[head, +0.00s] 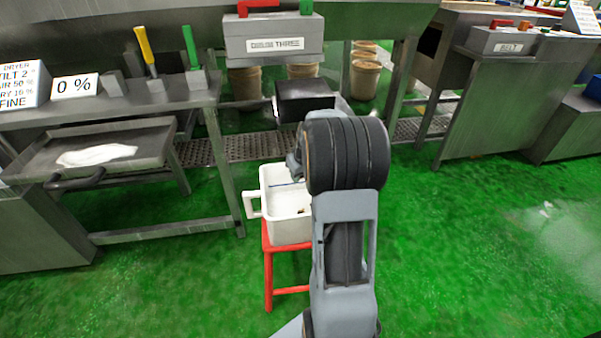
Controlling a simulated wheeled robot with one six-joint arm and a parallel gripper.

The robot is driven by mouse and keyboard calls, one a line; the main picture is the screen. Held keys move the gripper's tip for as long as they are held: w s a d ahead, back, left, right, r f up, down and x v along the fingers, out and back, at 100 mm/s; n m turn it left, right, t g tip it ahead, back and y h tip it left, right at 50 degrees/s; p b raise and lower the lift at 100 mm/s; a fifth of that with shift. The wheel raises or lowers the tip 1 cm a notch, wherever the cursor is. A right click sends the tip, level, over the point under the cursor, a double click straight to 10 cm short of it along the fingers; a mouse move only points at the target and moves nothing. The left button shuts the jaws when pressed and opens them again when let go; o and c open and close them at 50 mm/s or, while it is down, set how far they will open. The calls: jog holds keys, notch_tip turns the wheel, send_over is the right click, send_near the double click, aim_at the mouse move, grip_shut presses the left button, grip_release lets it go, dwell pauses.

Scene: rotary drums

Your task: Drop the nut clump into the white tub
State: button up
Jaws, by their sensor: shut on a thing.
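The white tub (285,230) stands on a red stool (268,275) in the middle of the head view. It is open at the top, with a handle on its left side. My arm covers its right part. A few small brown and dark bits (300,211) show inside the tub, too small to name. My arm reaches over the tub, and a grey part of it shows at the tub's back edge. My gripper is hidden behind my own arm, so its fingers do not show. I cannot make out the nut clump.
Behind the tub are a black box (304,100) and a floor grating (250,147). A steel bench with a tray (85,155) of white stuff stands at left. A steel "BELT" cabinet (500,105) stands at right. Green floor is free on both sides of the stool.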

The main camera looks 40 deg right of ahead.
jog(key=shift+f, duration=0.5)
jog(key=o, duration=1)
jog(key=shift+c, duration=0.2)
jog(key=shift+r, duration=0.1)
jog(key=p+v, duration=0.4)
jog(key=v, duration=0.9)
jog(key=shift+s+r, duration=0.2)
jog(key=shift+r, duration=0.15)
